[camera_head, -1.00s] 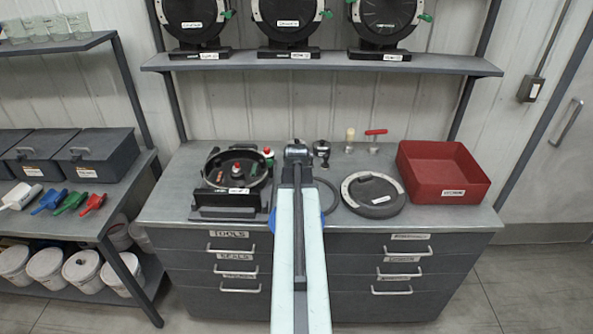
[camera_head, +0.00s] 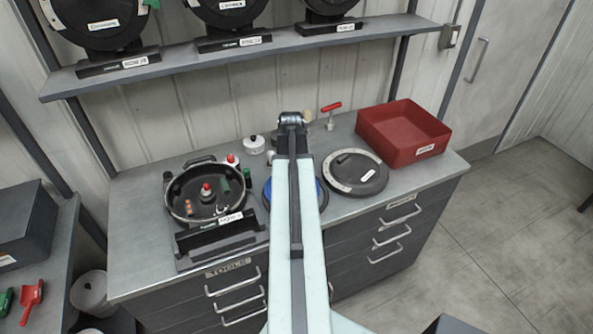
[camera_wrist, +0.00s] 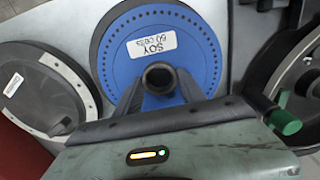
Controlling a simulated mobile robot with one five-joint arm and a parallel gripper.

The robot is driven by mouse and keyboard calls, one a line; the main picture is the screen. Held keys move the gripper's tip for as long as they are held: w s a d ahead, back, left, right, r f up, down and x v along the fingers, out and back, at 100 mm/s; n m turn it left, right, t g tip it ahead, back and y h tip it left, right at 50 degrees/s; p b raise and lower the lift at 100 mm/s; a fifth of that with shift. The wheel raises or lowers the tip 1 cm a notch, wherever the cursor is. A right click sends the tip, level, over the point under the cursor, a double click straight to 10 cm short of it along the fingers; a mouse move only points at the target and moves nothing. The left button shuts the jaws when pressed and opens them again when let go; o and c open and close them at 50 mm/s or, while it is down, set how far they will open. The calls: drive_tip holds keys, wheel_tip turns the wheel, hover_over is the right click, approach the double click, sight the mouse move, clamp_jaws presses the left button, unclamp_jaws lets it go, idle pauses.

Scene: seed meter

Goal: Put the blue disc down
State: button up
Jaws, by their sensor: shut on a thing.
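The blue disc (camera_wrist: 195,60) has small holes around its rim and a "SOY" label. It fills the middle of the wrist view. My gripper (camera_wrist: 161,90) is shut on the disc's dark central hub (camera_wrist: 159,78). In the head view, only blue slivers of the disc (camera_head: 323,193) show beside my arm, which hides the rest and my gripper. A dark round rim (camera_wrist: 98,50) shows past the disc's left edge in the wrist view. I cannot tell whether the disc touches what is under it.
A black meter housing (camera_head: 205,216) with a red knob stands left of the disc. A dark round cover (camera_head: 356,172) lies close on the right, with a red bin (camera_head: 402,134) behind it. A white-topped knob (camera_head: 253,144) stands behind. Bare bench (camera_head: 135,235) shows at far left.

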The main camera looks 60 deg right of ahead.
drive_tip(key=shift+s+r, duration=0.25)
drive_tip(key=shift+r, duration=0.15)
wheel_tip(320, 180, up, 6)
drive_tip(key=d+p, duration=0.1)
drive_tip(key=p, duration=0.5)
wheel_tip(320, 180, down, 11)
drive_tip(key=b, duration=1)
drive_tip(key=shift+d+f+b, duration=0.1)
drive_tip(key=shift+f+b, duration=0.05)
drive_tip(key=shift+b, duration=0.2)
drive_tip(key=shift+r, duration=0.2)
drive_tip(key=shift+f, duration=0.15)
drive_tip(key=o, duration=1.3)
